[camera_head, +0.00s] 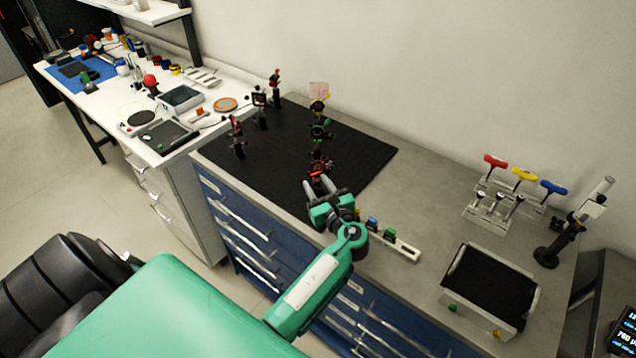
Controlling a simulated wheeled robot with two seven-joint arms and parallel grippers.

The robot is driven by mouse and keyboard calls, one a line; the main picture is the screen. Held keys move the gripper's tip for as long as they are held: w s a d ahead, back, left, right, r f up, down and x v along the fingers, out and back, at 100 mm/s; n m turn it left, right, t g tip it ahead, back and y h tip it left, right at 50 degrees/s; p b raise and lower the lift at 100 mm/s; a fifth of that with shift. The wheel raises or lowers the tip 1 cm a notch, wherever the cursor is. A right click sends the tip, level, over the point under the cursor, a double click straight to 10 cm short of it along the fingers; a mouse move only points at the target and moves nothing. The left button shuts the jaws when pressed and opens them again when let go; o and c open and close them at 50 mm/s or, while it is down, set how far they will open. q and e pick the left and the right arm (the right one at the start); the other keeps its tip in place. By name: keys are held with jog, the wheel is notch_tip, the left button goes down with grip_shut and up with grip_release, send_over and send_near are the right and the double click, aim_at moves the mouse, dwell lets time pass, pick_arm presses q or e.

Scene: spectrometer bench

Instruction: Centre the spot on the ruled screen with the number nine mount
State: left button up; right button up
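My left gripper (320,184) reaches over the front of the black breadboard (360,148). Its two pale fingers are apart, just in front of a red-and-black optic mount (319,167); I cannot tell whether they touch it. A small pale pinkish panel (319,88), perhaps the ruled screen, stands at the back. Three more posts stand to the left: front (237,137), middle (259,100) and back (275,86). No number or spot is legible. My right gripper is out of view.
A pale rail (403,249) with small coloured blocks lies right of my gripper. A rack with red, yellow and blue-handled drivers (523,175), a black-lined tray (490,287) and a black-based stand (546,256) are at right. A cluttered white bench (215,118) adjoins at left.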

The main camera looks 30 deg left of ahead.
pick_arm(q)
jog(key=shift+c, duration=0.5)
grip_shut()
jog(key=shift+f+n+b, duration=0.2)
jog(key=shift+n+b, duration=1.4)
jog(key=shift+n, duration=0.1)
jog(key=n+b, duration=0.6)
jog(key=shift+f, duration=0.1)
jog(key=n+b, duration=0.2)
jog(key=n, duration=0.1)
jog(key=shift+b, duration=0.4)
jog(key=shift+n, duration=0.4)
